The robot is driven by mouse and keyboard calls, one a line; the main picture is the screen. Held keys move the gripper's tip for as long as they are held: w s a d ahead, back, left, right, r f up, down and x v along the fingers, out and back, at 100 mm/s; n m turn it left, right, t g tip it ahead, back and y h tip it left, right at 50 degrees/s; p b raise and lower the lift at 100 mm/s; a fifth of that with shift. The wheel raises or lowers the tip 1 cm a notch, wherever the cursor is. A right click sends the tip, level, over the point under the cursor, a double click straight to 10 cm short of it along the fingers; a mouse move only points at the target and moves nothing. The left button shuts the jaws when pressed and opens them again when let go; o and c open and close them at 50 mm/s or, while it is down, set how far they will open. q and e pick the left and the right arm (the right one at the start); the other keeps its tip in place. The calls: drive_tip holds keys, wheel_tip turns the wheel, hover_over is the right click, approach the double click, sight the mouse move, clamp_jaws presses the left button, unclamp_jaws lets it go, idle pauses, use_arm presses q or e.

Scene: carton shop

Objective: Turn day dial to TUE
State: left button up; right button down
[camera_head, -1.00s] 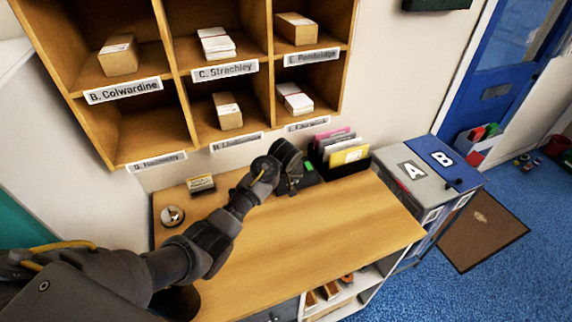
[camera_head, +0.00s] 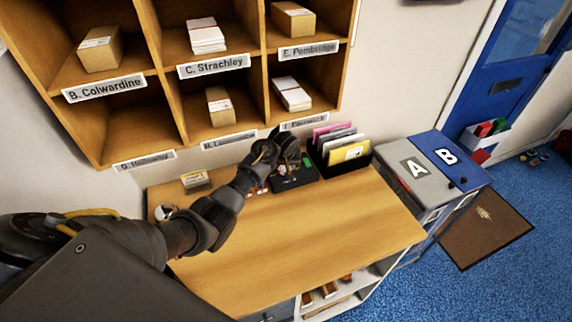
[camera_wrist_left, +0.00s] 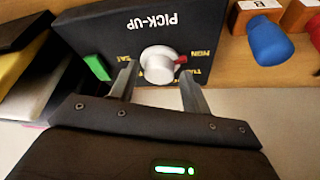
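The day dial is a round white knob (camera_wrist_left: 158,62) with a red pointer, on a black box (camera_wrist_left: 110,35) marked PICK-UP, which reads upside down in the left wrist view. Yellow day labels ring the knob. The red pointer (camera_wrist_left: 181,60) faces right, near the MON label (camera_wrist_left: 199,52) and the partly hidden TUE label (camera_wrist_left: 195,72). My left gripper (camera_wrist_left: 158,82) is open, with one fingertip on each side of the knob; contact is not clear. In the head view the box (camera_head: 294,181) sits at the desk's back, partly behind my left gripper (camera_head: 284,152). My right gripper is not in view.
A black file holder (camera_head: 342,160) with coloured folders stands right of the box. Pigeonholes (camera_head: 160,86) hang above. Stamps with blue (camera_wrist_left: 270,42) and red handles stand close beside the box. The desk's front (camera_head: 300,245) is clear.

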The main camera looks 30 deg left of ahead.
use_arm(q)
drive_tip(key=shift+c, duration=1.1)
drive_tip(key=c, duration=0.5)
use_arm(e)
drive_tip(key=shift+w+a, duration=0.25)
use_arm(q)
drive_tip(key=shift+m, duration=0.3)
drive_tip(key=shift+m+h, duration=0.5)
drive_tip(key=shift+m, duration=0.5)
drive_tip(key=shift+a+m+h, duration=0.15)
drive_tip(key=shift+m+h, duration=0.35)
drive_tip(key=shift+m, duration=0.8)
drive_tip(key=shift+a+m+h, duration=0.15)
drive_tip(key=shift+m+h, duration=0.35)
drive_tip(key=shift+m, duration=0.8)
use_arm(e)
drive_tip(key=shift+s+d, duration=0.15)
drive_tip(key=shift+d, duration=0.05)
use_arm(q)
drive_tip(key=o, duration=1)
drive_tip(key=shift+c, duration=0.2)
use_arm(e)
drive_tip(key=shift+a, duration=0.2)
